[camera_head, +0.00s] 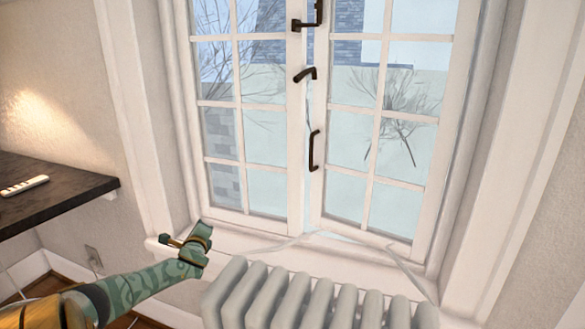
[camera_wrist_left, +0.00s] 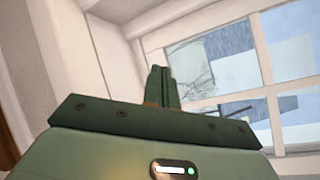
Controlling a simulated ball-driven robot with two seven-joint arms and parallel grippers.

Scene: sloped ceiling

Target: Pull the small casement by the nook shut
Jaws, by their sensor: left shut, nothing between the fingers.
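The white casement window has two paned leaves, a left leaf (camera_head: 296,150) and a right leaf (camera_head: 317,190). A narrow gap shows between their meeting edges, and the right leaf looks slightly ajar. A dark pull handle (camera_head: 314,151) is on the right leaf. A dark lever handle (camera_head: 305,74) sits higher at the meeting edges. My left gripper (camera_head: 198,238) is at the window's lower left corner, near the sill, apart from the handles. In the left wrist view its fingers (camera_wrist_left: 160,86) are together and empty, with window panes behind. My right gripper is not in view.
A ribbed white radiator (camera_head: 300,300) stands below the sill (camera_head: 240,240). A dark shelf (camera_head: 60,185) with a small white remote-like object (camera_head: 24,185) is at the left. Another dark latch (camera_head: 307,22) is at the top. The space before the panes is clear.

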